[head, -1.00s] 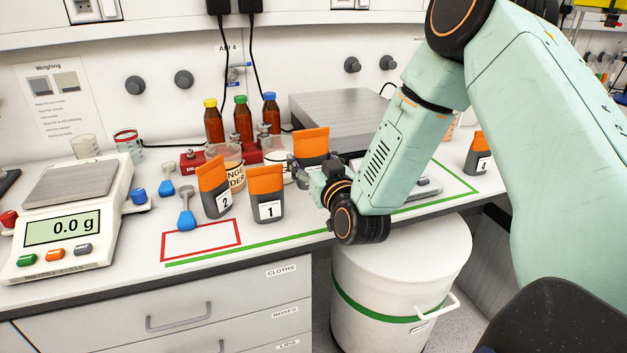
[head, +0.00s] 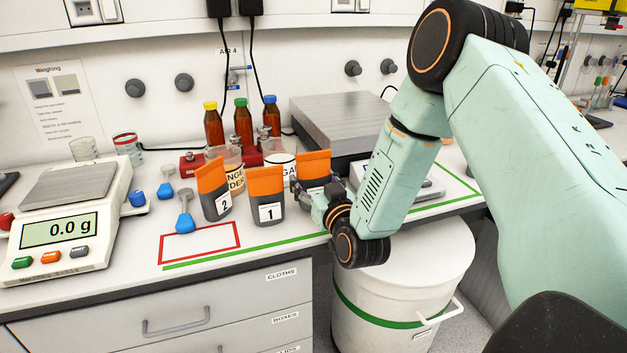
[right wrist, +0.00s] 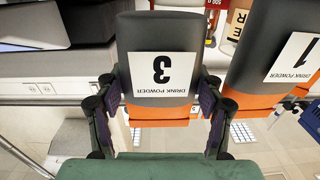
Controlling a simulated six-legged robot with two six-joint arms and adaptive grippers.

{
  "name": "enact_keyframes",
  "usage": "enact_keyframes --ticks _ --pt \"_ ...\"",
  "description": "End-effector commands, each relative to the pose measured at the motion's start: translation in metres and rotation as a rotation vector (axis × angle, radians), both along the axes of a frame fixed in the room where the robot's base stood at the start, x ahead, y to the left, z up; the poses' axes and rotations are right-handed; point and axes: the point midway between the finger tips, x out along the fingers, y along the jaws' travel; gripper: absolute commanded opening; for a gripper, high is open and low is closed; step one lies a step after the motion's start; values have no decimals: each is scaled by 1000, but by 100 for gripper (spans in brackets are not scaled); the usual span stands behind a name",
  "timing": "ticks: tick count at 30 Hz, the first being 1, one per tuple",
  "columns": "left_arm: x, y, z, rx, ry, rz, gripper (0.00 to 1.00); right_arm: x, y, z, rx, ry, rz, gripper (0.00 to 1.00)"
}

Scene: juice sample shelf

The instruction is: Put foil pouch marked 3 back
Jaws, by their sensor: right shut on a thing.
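The foil pouch marked 3 (right wrist: 160,62) is grey with an orange end and hangs between the fingers of my right gripper (right wrist: 162,98) in the right wrist view, its label upside down there. In the head view its orange top (head: 314,163) shows just right of pouch 1, partly covered by my right gripper (head: 316,197). The right gripper is shut on its sides. I cannot tell whether its base touches the bench. My left gripper is not in view.
Pouch 1 (head: 266,193) and pouch 2 (head: 214,188) stand left of the held pouch, with pouch 1 very close. Labelled beakers (head: 282,163) and brown bottles (head: 243,123) stand behind. The red-outlined area (head: 200,243) is clear. A white bin (head: 400,275) stands below the bench edge.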

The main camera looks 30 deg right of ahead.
Motion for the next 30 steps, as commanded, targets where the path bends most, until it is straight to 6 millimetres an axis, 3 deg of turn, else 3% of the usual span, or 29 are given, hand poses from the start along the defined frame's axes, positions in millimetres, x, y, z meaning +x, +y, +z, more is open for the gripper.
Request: enact_keyframes --ticks 4,5,12,23,28,30 --pt "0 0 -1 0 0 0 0 1 0 -1 -1 -4 1 20" --pt "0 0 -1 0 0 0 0 0 0 -1 0 -1 1 70" --pt "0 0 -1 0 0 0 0 0 0 -1 0 -1 1 90" --pt "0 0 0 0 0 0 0 0 0 0 0 -1 0 91" --pt "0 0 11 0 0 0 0 0 0 15 0 -2 0 91" --pt "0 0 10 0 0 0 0 -14 3 11 3 4 0 91"
